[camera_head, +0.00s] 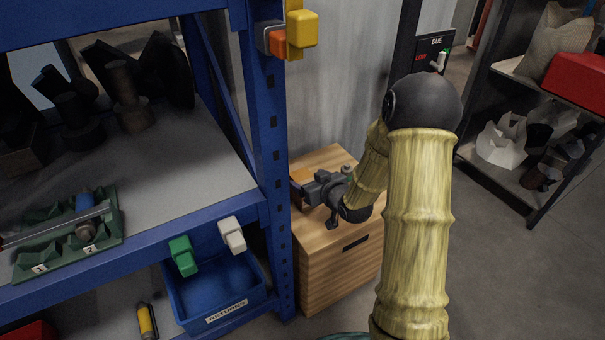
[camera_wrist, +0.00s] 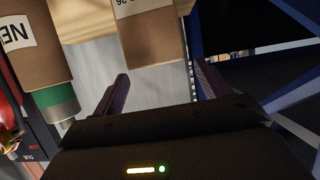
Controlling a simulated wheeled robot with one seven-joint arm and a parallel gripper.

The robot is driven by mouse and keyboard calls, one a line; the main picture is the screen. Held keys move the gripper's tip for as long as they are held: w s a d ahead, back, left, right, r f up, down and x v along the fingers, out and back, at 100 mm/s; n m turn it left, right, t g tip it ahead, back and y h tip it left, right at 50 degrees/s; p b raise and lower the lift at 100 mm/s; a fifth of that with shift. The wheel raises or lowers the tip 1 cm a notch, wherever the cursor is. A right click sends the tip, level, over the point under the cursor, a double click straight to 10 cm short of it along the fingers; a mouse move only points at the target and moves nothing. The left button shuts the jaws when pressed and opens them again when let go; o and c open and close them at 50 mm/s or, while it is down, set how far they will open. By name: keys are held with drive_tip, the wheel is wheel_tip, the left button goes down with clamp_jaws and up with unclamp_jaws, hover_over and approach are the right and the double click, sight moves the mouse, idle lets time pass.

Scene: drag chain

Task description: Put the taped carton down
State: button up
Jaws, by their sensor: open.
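My gripper (camera_head: 305,190) is over the top of a wooden cabinet (camera_head: 335,255), beside the blue rack. In the wrist view my gripper (camera_wrist: 161,72) has its two fingers wide apart with nothing between them. A brown carton (camera_wrist: 152,38) with a white label stands just beyond the fingertips, and its upper part is cut off by the picture edge. To its left is a brown item (camera_wrist: 38,62) with a white label and a green band at one end. I cannot tell for sure which of the two is the taped carton.
The blue rack (camera_head: 268,150) stands close at the left, with a yellow-orange fitting (camera_head: 301,28) on its post. A blue returns bin (camera_head: 215,290) is on its lower level. A dark shelf (camera_head: 500,180) stands at the right, with open floor (camera_head: 490,270) before it.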

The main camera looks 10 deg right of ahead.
drive_tip(key=p+v, duration=0.1)
drive_tip(key=v, duration=0.5)
drive_tip(key=shift+s+r, duration=0.2)
drive_tip(key=shift+s, duration=0.15)
drive_tip(key=s+a+r+m+g+h, duration=0.1)
drive_tip(key=s+g+h, duration=0.1)
drive_tip(key=s+g, duration=0.3)
drive_tip(key=s+a+r+m+g+h, duration=0.1)
drive_tip(key=s+g, duration=0.4)
drive_tip(key=s, duration=0.9)
drive_tip(key=shift+a+r+m+h, duration=0.4)
drive_tip(key=shift+r+m+h, duration=0.2)
drive_tip(key=shift+r+m, duration=0.2)
